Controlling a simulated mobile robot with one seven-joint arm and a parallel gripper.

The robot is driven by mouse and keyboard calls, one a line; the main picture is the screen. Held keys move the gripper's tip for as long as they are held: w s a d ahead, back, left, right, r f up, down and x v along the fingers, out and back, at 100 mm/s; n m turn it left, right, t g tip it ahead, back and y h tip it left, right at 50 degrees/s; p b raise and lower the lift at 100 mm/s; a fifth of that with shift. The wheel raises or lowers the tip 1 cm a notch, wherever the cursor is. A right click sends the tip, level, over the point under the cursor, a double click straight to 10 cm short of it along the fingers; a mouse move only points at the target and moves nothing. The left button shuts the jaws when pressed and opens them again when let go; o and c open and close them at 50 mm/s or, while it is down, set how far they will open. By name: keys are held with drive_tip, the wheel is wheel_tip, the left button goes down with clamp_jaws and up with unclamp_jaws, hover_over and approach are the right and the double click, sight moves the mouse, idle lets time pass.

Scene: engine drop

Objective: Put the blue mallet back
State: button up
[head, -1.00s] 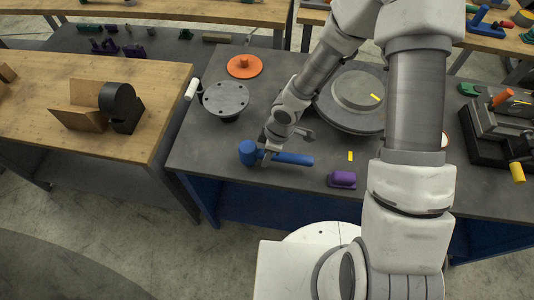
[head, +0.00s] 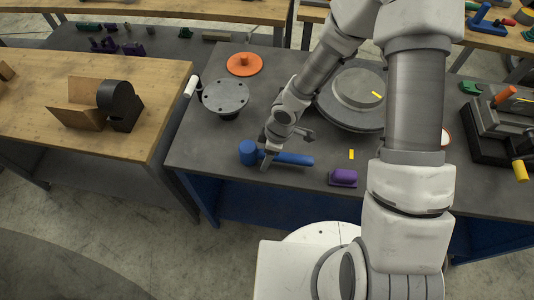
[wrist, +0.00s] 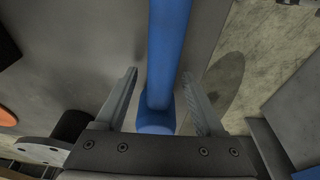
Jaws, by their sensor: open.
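The blue mallet (head: 290,158) lies on the dark grey bench top near its front edge, with its head (head: 248,152) to the left and its handle pointing right. My gripper (head: 265,160) is down at the mallet, at the handle close to the head. In the wrist view, the blue handle (wrist: 168,45) runs between the two open fingers of my gripper (wrist: 160,95). The mallet's head (wrist: 157,121) is partly hidden behind the gripper body. Gaps show between the handle and both fingers.
A round grey flange (head: 226,97) and an orange disc (head: 244,64) stand behind the mallet. A purple block (head: 343,177) lies right of the handle. A large round plate (head: 340,115) is behind my arm. A wooden table (head: 60,150) stands left, across a gap.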

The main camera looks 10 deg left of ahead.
drive_tip(key=p+v, duration=0.6)
drive_tip(key=v, duration=1.1)
drive_tip(key=shift+r+p, duration=0.25)
drive_tip(key=shift+p, duration=0.1)
drive_tip(key=shift+d, duration=0.15)
